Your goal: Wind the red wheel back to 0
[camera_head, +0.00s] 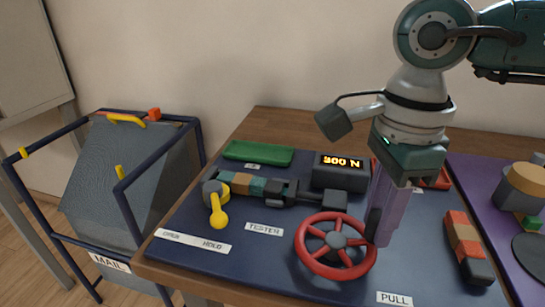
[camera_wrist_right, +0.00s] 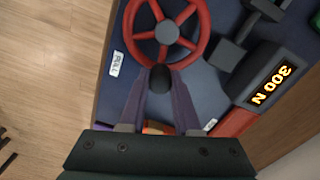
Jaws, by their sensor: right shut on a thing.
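The red wheel (camera_head: 304,257) lies on the blue tester board, with spokes and a dark hub; it also shows in the right wrist view (camera_wrist_right: 204,45). My right gripper (camera_head: 380,238) reaches down to the wheel's right side. In the right wrist view its purple fingers (camera_wrist_right: 160,84) are shut on a dark knob (camera_wrist_right: 160,75) at the wheel's rim. The tester's display (camera_head: 341,162) reads 300 N. A clamped cord piece (camera_head: 258,187) with coloured bands lies between the yellow lever (camera_head: 218,215) and the display. My left gripper is not in view.
A green tray (camera_head: 258,153) sits at the board's back left. An orange and black piece (camera_head: 466,247) lies right of the gripper. A "PULL" label (camera_head: 394,299) is at the front. A grey mail bin (camera_head: 125,185) stands left of the table.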

